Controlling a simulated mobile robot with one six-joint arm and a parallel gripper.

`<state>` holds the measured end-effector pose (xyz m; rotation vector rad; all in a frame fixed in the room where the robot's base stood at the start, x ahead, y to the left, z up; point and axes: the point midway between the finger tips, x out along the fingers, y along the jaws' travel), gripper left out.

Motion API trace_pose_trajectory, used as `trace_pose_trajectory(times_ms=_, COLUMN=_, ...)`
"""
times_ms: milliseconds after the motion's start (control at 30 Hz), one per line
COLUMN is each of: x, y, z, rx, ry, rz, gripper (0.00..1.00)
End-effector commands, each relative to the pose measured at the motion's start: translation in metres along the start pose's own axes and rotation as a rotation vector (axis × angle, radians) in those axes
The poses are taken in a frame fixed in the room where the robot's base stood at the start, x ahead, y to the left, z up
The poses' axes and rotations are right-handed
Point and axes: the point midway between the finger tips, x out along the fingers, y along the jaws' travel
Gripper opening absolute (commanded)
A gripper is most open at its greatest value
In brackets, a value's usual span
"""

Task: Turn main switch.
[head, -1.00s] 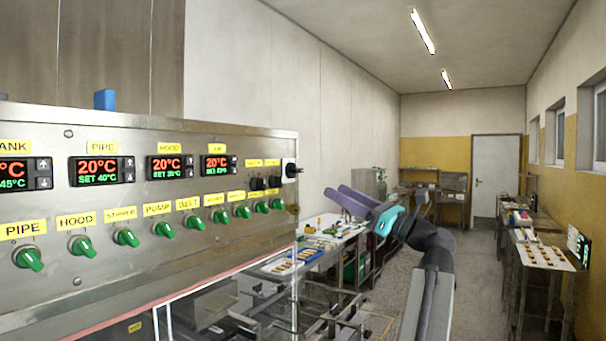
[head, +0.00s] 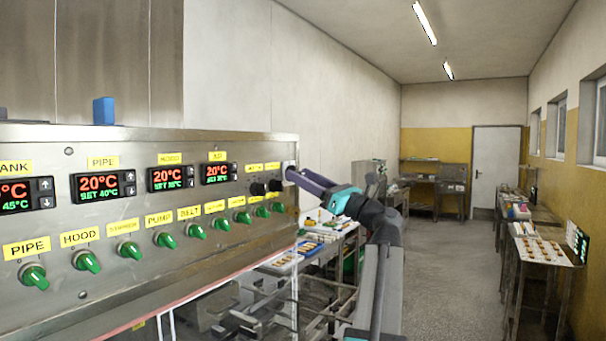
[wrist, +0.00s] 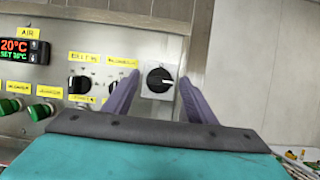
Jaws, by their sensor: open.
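The main switch (wrist: 159,79) is a black rotary knob on a square pale plate at the right end of the steel panel. In the wrist view it lies between my finger tips, with a white mark on its face towards the right. My gripper (wrist: 160,82) is open, one purple finger on each side of the knob; I cannot tell how much gap is left in depth. In the head view my gripper (head: 289,174) is at the panel's right edge and mostly hides the switch.
Two smaller black knobs (wrist: 79,84) with yellow labels sit just left of the switch. Red-green displays (head: 98,185) and a row of green knobs (head: 127,250) fill the panel (head: 120,280). A blue object (head: 104,111) stands on top. Tables with goods line the aisle.

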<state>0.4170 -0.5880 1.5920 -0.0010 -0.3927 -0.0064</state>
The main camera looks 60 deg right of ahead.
Motion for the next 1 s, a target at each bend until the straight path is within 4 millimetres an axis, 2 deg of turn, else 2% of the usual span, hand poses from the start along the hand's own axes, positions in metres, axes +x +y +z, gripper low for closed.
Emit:
trace_pose_trajectory(times_ms=400, x=0.0047, y=-0.0003, z=-0.0002, rx=-0.001, ry=0.000, rz=-0.001, gripper=0.52)
trace_pose_trajectory(times_ms=633, x=0.0044, y=-0.0004, z=0.0000, rx=-0.001, ry=0.000, rz=-0.001, gripper=0.13)
trace_pose_trajectory(times_ms=1000, x=0.0038, y=-0.0018, z=-0.0009, rx=-0.032, ry=0.000, rz=0.012, gripper=0.11)
